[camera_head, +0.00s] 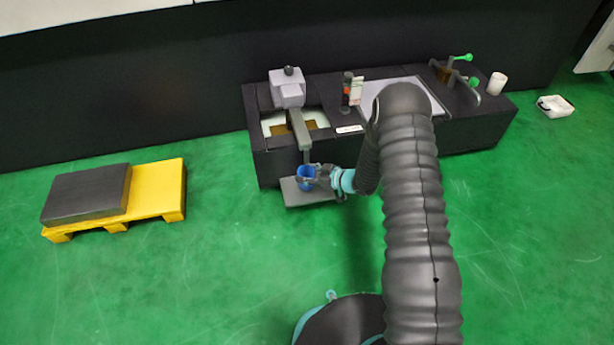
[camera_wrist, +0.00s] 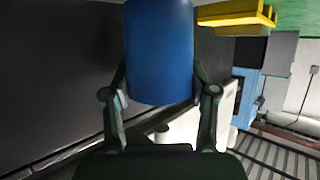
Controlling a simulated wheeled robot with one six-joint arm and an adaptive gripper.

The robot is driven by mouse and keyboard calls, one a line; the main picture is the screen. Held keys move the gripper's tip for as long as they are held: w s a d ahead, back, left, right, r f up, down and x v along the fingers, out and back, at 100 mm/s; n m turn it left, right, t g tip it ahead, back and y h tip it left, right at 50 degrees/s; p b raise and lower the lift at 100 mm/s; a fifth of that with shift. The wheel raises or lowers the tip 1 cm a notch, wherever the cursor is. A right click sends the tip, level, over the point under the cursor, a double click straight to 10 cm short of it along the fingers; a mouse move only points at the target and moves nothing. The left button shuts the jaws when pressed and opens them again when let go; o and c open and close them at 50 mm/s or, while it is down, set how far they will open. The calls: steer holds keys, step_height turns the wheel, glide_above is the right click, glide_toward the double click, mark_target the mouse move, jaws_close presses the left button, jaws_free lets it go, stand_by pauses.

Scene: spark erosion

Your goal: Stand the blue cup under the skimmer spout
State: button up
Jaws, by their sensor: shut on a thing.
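The blue cup (camera_head: 304,178) is in my gripper, over the small grey shelf (camera_head: 312,198) at the front of the dark bench. I cannot tell whether its base touches the shelf. My gripper (camera_head: 316,176) comes from the right and is shut on the cup. The skimmer (camera_head: 287,90) is a light grey unit on the bench's left end. Its grey spout (camera_head: 300,132) reaches forward and ends just above and behind the cup in the picture. In the wrist view the cup (camera_wrist: 160,50) sits between the two fingers of my gripper (camera_wrist: 160,82), and its upper end is cut off.
A yellow pallet (camera_head: 158,190) with a dark block stands left. The green floor between is clear.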

steer(key=shift+f, duration=0.5)
steer(key=shift+f, duration=0.15)
steer(key=o, duration=1.1)
steer(key=shift+o, duration=0.2)
